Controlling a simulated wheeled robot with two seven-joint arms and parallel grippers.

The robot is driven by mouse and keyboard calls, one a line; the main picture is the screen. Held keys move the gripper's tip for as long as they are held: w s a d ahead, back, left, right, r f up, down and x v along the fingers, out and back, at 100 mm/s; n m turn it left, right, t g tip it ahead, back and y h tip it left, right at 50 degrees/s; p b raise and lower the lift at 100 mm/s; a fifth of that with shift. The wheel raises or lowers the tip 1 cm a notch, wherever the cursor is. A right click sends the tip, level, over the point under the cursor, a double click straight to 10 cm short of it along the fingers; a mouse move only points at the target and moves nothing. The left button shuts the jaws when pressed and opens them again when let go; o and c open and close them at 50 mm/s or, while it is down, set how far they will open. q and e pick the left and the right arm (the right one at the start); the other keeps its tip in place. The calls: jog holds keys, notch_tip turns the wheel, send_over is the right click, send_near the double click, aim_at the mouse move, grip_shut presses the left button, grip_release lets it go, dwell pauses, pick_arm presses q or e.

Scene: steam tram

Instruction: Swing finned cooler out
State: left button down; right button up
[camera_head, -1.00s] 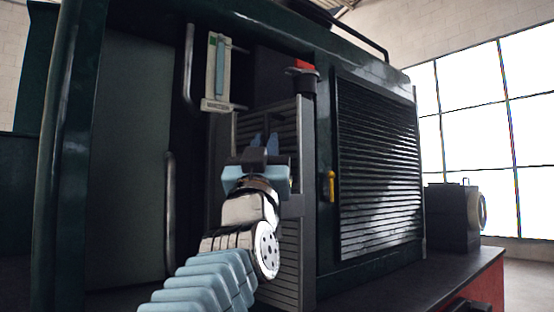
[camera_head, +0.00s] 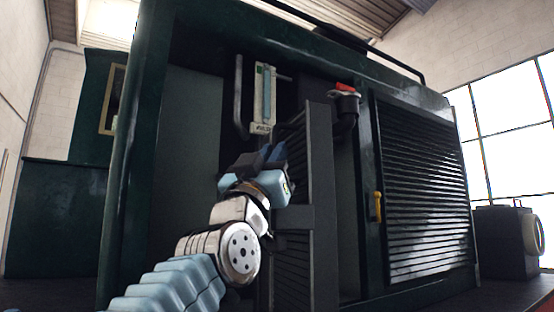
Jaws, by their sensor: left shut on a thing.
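The finned cooler (camera_head: 319,190) is a tall dark grey unit in the opening of the green tram body. Its flat side frame faces me, and its fins show to the left of that frame, above and below my gripper. It stands angled out of the opening, with a dark gap on its right. My left gripper (camera_head: 266,162) is at the cooler's left part at mid height, shut on the cooler. The exact grip point is hidden behind the gripper's own body. My right gripper is not in view.
A gauge (camera_head: 264,95) hangs above the gripper beside a vertical grab rail (camera_head: 238,95). A red-capped pipe elbow (camera_head: 346,108) is right of the cooler's top. A yellow handle (camera_head: 378,206) sits beside the louvred panel (camera_head: 425,190). A dark lamp-like box (camera_head: 500,242) stands far right.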

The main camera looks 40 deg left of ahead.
aim_at(281, 217)
pick_arm(q)
jog(key=c, duration=1.2)
grip_release()
jog(key=shift+a, duration=0.15)
jog(key=shift+o, duration=0.2)
jog(key=shift+f, duration=0.1)
jog(key=b+v, duration=0.5)
jog(key=v, duration=0.8)
jog(key=shift+s+f+b, duration=0.15)
jog(key=shift+s+b, duration=0.1)
jog(key=shift+b, duration=0.15)
